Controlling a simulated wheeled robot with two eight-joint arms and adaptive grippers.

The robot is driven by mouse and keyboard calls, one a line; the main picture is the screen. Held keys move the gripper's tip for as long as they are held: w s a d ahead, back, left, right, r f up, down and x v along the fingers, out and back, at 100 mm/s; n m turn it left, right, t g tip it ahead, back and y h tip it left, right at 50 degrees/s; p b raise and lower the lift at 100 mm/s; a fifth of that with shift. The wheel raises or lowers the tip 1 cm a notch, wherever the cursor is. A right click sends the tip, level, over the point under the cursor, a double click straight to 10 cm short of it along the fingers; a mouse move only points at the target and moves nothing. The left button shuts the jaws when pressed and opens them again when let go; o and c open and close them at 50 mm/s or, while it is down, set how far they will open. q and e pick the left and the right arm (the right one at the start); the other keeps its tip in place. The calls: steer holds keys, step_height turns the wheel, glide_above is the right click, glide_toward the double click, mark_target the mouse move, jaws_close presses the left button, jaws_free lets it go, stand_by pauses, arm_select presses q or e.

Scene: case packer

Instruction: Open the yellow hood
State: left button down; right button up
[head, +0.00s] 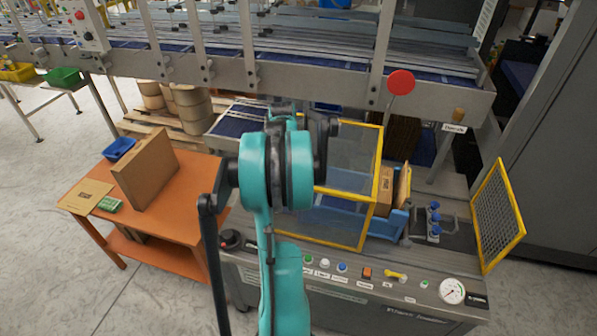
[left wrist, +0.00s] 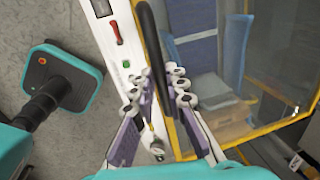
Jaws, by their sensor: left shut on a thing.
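The yellow hood (head: 352,168) is a yellow-framed box with clear panels on the machine, right of my arm in the head view. Its left part is hidden by my teal arm. In the left wrist view the hood's clear panel (left wrist: 270,55) and yellow edge fill the right side. A dark bar-shaped handle (left wrist: 149,32) runs along the hood's edge there. My left gripper (left wrist: 166,85) has its fingers on both sides of this handle and is shut on it. In the head view the left gripper is hidden behind the arm. My right gripper is in neither view.
A yellow mesh guard (head: 497,215) stands at the machine's right. A red round paddle (head: 401,83) rises behind the hood. A control panel (head: 400,300) with buttons and a gauge runs along the front. An orange table (head: 185,205) with a carton (head: 146,170) stands left.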

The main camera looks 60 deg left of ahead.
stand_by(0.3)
arm_select(q)
steer(key=c, duration=1.5)
jaws_free()
steer(key=shift+c, duration=0.2)
steer(key=shift+r, duration=0.1)
step_height(320, 180, up, 12)
steer(key=s+d, duration=0.1)
steer(key=shift+s+d, duration=0.3)
steer(key=shift+d, duration=0.1)
steer(key=shift+w+f, duration=0.1)
steer(key=shift+f, duration=0.1)
